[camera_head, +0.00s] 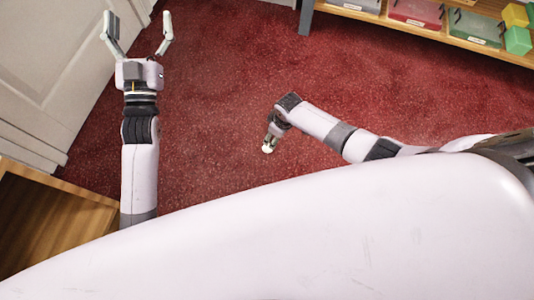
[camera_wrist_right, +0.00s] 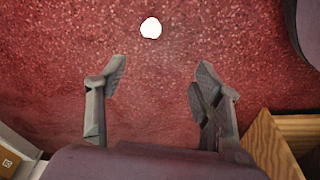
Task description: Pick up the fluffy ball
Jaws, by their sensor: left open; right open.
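A small, round, bright white ball (camera_wrist_right: 151,27) lies on the red carpet near the top of the right wrist view. It is too plain white there to show any fluff. My right gripper (camera_wrist_right: 160,68) is open and empty, with the ball beyond its fingertips and slightly left of the middle of the gap. In the head view my right gripper (camera_head: 270,140) points down towards the carpet. A small pale spot shows at its tip; I cannot tell whether it is the ball or a fingertip. My left gripper (camera_head: 136,33) is open and empty at the upper left.
A wooden shelf (camera_head: 455,38) with several coloured bins stands at the upper right. A pale panelled door or cabinet front (camera_head: 45,75) is on the left. A wooden box-like unit (camera_head: 45,225) is at the lower left. The red carpet (camera_head: 215,85) between the arms is clear.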

